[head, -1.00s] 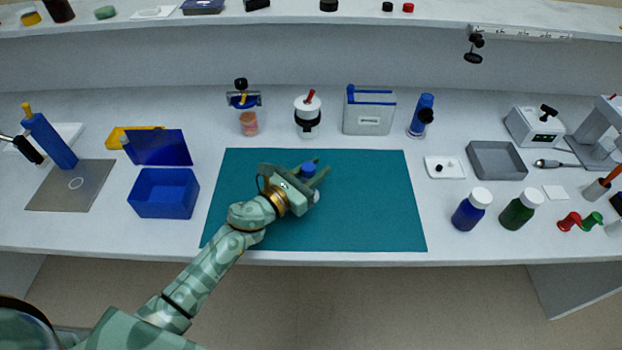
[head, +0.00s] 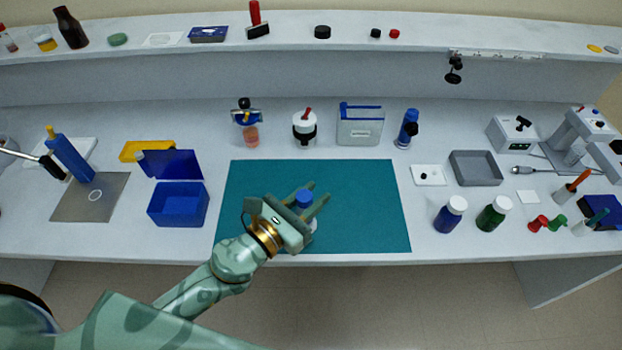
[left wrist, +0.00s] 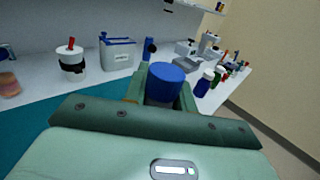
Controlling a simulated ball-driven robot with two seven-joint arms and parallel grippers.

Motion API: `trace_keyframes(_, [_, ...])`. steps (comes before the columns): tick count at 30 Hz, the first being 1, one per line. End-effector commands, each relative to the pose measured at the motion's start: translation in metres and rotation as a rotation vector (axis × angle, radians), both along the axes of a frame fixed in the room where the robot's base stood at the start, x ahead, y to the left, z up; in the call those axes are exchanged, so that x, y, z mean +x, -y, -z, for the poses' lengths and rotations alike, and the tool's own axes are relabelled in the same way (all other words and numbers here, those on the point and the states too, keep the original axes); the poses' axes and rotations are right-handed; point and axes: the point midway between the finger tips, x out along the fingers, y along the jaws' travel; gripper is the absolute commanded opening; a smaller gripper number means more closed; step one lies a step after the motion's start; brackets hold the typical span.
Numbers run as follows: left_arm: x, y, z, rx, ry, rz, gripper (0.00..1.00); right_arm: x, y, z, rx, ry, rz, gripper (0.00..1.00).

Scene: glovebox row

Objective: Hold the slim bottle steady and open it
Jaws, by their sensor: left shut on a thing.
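The slim bottle shows mostly as its blue cap (head: 304,196), above the front middle of the teal mat (head: 370,215). My left gripper (head: 319,193) is shut on the bottle, one finger on each side of it. The cap sits on the bottle and rises between the fingers. In the left wrist view the blue cap (left wrist: 165,82) stands upright beyond the gripper's body. The bottle's body is largely hidden by the fingers, and I cannot tell whether its base touches the mat. My right gripper is not in view.
A blue open box (head: 178,205) stands left of the mat. A blue bottle (head: 450,215) and a green bottle (head: 494,213), both white-capped, stand to the right, by a grey tray (head: 475,168). Several items line the back. The mat's right part is clear.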

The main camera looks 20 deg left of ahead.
Motion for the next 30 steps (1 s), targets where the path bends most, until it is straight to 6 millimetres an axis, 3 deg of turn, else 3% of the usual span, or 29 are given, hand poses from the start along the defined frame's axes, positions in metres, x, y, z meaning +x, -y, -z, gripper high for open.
trace_keyframes(10, [-0.0056,0.0014,-0.0024,0.001,0.0,-0.001,0.02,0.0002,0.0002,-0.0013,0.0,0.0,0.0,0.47])
trace_keyframes(11, [-0.0056,0.0014,-0.0024,0.001,0.0,-0.001,0.21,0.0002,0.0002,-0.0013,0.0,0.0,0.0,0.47])
trace_keyframes(13, [-0.0054,0.0013,-0.0024,0.001,0.0,0.0,0.01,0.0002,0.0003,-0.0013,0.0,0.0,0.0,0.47])
trace_keyframes(14, [-0.0054,0.0013,-0.0024,0.001,0.0,0.0,0.0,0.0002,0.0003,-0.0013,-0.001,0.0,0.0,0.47])
trace_keyframes(30, [-0.0027,-0.0035,-0.004,0.0,0.002,-0.03,0.0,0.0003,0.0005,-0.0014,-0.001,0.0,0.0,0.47])
